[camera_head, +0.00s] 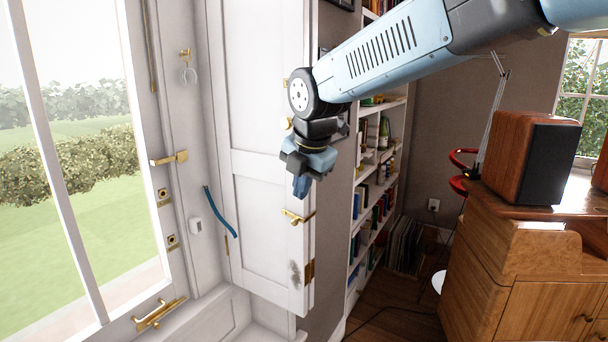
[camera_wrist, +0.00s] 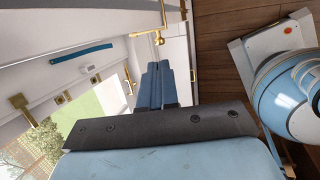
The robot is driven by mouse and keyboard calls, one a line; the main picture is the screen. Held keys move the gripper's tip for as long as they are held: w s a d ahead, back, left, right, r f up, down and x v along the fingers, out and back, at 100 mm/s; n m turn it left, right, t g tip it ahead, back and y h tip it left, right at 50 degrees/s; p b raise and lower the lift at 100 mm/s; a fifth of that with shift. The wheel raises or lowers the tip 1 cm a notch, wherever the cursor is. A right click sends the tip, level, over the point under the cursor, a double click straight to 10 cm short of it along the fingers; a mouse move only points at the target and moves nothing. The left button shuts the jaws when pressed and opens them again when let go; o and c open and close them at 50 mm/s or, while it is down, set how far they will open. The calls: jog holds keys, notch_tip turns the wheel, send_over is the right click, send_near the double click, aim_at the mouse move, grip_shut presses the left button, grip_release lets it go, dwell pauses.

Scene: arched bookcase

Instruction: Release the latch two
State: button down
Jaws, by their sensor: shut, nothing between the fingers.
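A brass latch (camera_head: 297,217) is on the edge of the white shutter panel (camera_head: 262,222). It also shows in the wrist view (camera_wrist: 157,37), just beyond my fingertips. Another brass latch (camera_head: 170,158) is on the window frame to the left. No label shows which one is latch two. My gripper (camera_head: 300,193) is just above the panel latch, fingers pointing down. In the wrist view my gripper (camera_wrist: 160,66) has its blue fingers together, with nothing between them. A gap shows between fingertips and latch; contact is not visible.
A brass hinge piece (camera_head: 309,271) is lower on the panel edge. A bookcase (camera_head: 375,200) stands behind it, and a wooden cabinet (camera_head: 490,265) with a speaker (camera_head: 515,155) is at the right.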

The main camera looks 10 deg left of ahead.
aim_at(298, 222)
jog(key=x, duration=0.7)
jog(key=shift+w+a+f, duration=0.1)
jog(key=shift+w+f, duration=0.05)
jog(key=shift+f, duration=0.2)
jog(key=shift+d+f+y, duration=0.3)
jog(key=shift+y, duration=0.2)
jog(key=shift+f+t+y, duration=0.5)
jog(key=shift+t+y, duration=0.1)
jog(key=shift+y, duration=0.2)
jog(key=shift+f, duration=0.4)
jog(key=shift+d+f, duration=0.1)
jog(key=shift+f, duration=0.85)
jog(key=shift+a+f, duration=0.2)
jog(key=shift+f, duration=0.3)
jog(key=shift+a+f, duration=0.25)
jog(key=shift+f, duration=0.2)
jog(key=shift+r, duration=0.2)
